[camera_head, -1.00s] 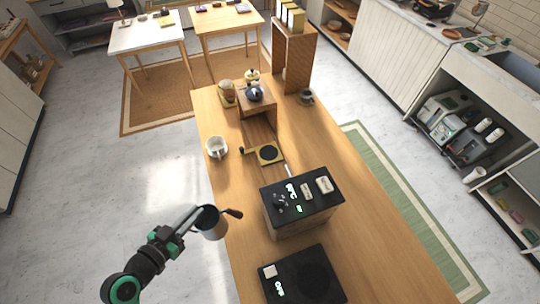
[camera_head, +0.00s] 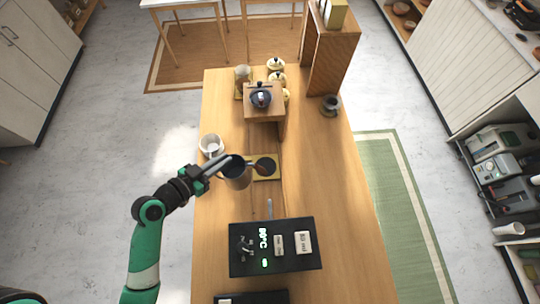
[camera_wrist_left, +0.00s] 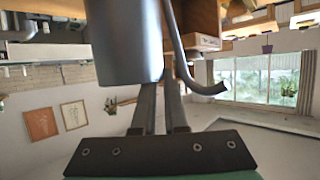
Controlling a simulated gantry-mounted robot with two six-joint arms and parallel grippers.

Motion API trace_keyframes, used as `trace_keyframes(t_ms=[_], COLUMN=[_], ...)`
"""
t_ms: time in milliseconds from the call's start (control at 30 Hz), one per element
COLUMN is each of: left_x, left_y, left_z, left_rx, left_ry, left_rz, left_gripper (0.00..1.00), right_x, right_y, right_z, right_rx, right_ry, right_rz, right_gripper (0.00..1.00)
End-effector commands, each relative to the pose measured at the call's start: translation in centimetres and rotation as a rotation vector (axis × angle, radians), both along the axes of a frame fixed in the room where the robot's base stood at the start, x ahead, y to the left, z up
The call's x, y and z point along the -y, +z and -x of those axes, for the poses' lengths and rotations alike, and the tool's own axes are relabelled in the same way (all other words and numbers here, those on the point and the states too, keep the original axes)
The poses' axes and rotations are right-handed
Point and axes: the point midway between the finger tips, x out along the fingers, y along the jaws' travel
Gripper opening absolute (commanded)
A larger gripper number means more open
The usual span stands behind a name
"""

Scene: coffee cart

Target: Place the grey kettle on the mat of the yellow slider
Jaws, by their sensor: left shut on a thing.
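My left gripper (camera_head: 222,166) is shut on the grey kettle (camera_head: 238,178) and holds it roughly upright, its dark open top facing the head camera. A thin part with a dark brown tip sticks out to the right, overlapping the mat in the picture. The yellow slider (camera_head: 273,177) lies just right of the kettle body, with a round black mat (camera_head: 267,163) on it. The kettle's height above the slider is hard to tell. In the left wrist view the kettle's grey body (camera_wrist_left: 124,40) fills the upper middle, beyond my fingers (camera_wrist_left: 160,108). My right gripper is out of view.
A white cup (camera_head: 211,145) stands left of the slider, close to my gripper. A wooden stand (camera_head: 265,107) with a dark blue pot (camera_head: 261,96) is behind. A black scale-like box (camera_head: 270,262) with a display is in front.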

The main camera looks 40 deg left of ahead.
Motion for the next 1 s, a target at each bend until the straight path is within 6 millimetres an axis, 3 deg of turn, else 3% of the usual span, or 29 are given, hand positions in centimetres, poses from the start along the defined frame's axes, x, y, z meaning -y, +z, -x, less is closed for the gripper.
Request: trace_keyframes(t_ms=[267,467,700,1000], left_x=[0.3,0.5,0.6,0.6], left_y=[-2.7,-3.8,-7.9,-9.2], left_z=[-4.7,-8.8,-12.2,-13.4], left_rx=[0.009,0.004,0.004,0.005], left_ry=[-0.006,-0.004,-0.001,0.0], left_rz=[-0.004,-0.001,-0.001,0.0], left_gripper=[0.0,0.0,0.0,0.0], right_x=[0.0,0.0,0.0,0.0], right_y=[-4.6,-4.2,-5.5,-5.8], right_z=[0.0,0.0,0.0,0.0], right_rx=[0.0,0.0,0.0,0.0], right_ry=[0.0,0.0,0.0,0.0], right_rz=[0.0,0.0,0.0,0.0], right_gripper=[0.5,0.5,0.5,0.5])
